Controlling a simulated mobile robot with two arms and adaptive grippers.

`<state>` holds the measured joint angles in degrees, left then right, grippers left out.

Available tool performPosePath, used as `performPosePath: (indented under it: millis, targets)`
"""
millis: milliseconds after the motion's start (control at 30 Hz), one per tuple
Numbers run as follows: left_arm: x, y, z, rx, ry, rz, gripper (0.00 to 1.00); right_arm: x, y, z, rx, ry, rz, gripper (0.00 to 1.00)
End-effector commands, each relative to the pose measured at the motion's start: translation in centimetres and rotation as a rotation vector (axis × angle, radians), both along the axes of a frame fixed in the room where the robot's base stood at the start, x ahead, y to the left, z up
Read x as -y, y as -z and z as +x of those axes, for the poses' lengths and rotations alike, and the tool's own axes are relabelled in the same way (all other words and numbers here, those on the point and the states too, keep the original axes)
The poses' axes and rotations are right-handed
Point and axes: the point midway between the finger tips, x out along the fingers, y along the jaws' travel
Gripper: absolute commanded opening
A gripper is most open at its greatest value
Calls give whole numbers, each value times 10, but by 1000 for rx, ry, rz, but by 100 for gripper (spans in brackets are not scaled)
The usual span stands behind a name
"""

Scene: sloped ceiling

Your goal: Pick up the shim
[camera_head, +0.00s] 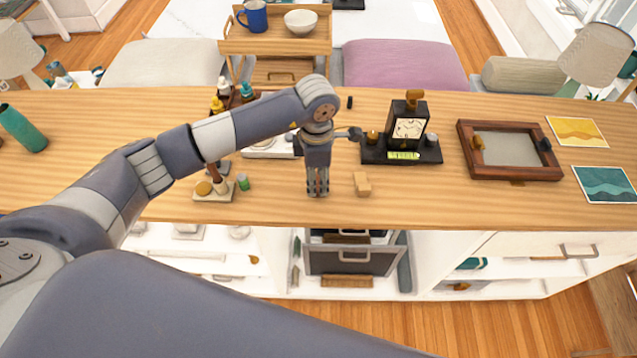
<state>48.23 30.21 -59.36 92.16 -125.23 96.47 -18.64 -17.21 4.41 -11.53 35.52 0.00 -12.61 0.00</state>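A small light-wood block (362,184), which looks like the shim, lies on the wooden counter (440,200) near its front edge. My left gripper (317,191) points down over the counter, just left of the block and apart from it. Its fingers are seen close together at this angle, so I cannot tell whether they are open or shut. Nothing is seen held between them. My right gripper is not in view.
A black stand with a clock (408,132) is behind the block. A wooden frame tray (512,176) and two picture cards lie to the right. A small board with a brush-like item (214,190) and a green jar (243,182) are left of the gripper.

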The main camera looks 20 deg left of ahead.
Motion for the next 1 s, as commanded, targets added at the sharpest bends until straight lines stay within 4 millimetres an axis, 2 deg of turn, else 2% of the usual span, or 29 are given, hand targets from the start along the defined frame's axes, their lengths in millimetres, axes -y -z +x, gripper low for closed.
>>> performPosePath:
  millis: [33, 100, 300, 533, 567, 700, 733, 1000]
  targets:
    - [2, 4, -1, -7, -1, 1, 40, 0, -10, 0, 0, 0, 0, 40]
    - [4, 14, 1, -7, -1, 1, 40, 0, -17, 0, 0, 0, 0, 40]
    - [4, 38, 2, -3, 0, 0, 40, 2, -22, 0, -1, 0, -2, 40]
    - [4, 41, 3, -1, 0, 0, 40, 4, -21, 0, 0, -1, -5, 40]
    - [4, 41, 3, -1, 1, 0, 38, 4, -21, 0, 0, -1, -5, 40]
    - [4, 41, 3, -1, 0, 0, 8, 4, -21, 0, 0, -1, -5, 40]
    - [4, 41, 3, -1, 0, 0, 4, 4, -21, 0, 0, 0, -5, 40]
    - [4, 41, 2, -1, 0, 0, 4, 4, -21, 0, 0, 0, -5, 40]
